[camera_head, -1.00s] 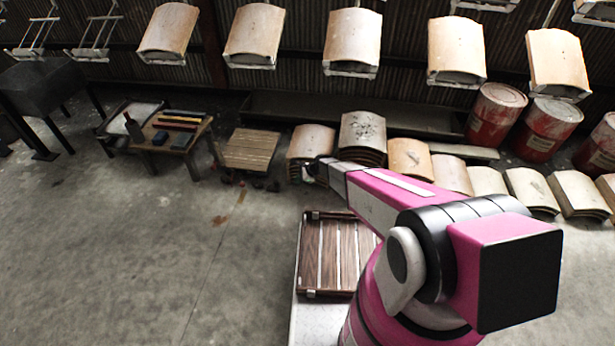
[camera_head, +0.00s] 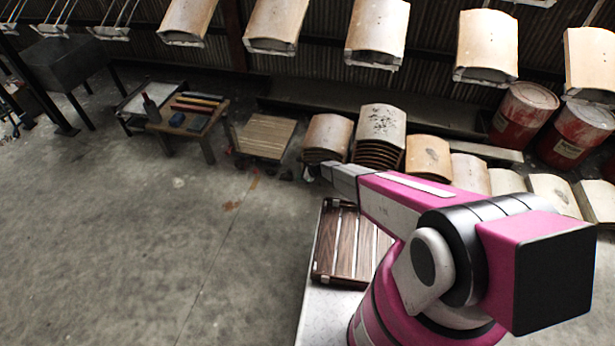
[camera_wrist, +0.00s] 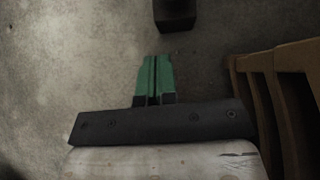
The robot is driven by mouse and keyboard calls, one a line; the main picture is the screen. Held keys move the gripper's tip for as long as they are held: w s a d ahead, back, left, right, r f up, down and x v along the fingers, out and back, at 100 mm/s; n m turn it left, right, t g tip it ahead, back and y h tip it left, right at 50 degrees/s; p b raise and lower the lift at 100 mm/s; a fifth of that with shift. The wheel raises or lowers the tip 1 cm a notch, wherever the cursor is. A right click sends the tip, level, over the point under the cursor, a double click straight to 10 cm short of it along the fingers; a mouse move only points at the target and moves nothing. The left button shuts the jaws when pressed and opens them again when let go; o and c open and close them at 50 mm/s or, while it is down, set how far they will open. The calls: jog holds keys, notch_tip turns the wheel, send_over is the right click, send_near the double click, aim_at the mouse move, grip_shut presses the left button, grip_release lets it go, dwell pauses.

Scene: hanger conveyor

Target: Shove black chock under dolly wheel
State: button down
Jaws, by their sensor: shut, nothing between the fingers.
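My gripper (camera_wrist: 155,80) shows in the wrist view with its two green fingers together and nothing between them. A black block (camera_wrist: 175,14), which looks like the chock, lies on the floor beyond the fingertips, slightly right, cut by the top edge. A gap of bare floor separates it from the fingers. In the head view a low slatted wooden dolly (camera_head: 265,136) stands against the back, left of the curved panels. Its wheels are too dark and small to make out well. My gripper is not clearly visible there, at the far end of my pink arm.
Stacks of curved wooden panels (camera_head: 380,125) line the back right, and brown curved edges (camera_wrist: 290,90) stand close on the wrist view's right. A small table with tools (camera_head: 190,115) is left of the dolly. Red drums (camera_head: 522,112) stand far right. The left floor is clear.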

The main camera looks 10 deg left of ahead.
aim_at(288, 177)
jog(key=shift+w+a+r, duration=0.1)
jog(key=shift+a, duration=1.35)
jog(key=shift+a, duration=2)
jog(key=shift+d, duration=0.15)
jog(key=shift+d, duration=0.35)
jog(key=d, duration=0.2)
jog(key=shift+d, duration=0.35)
jog(key=v, duration=1)
jog(key=shift+d, duration=0.2)
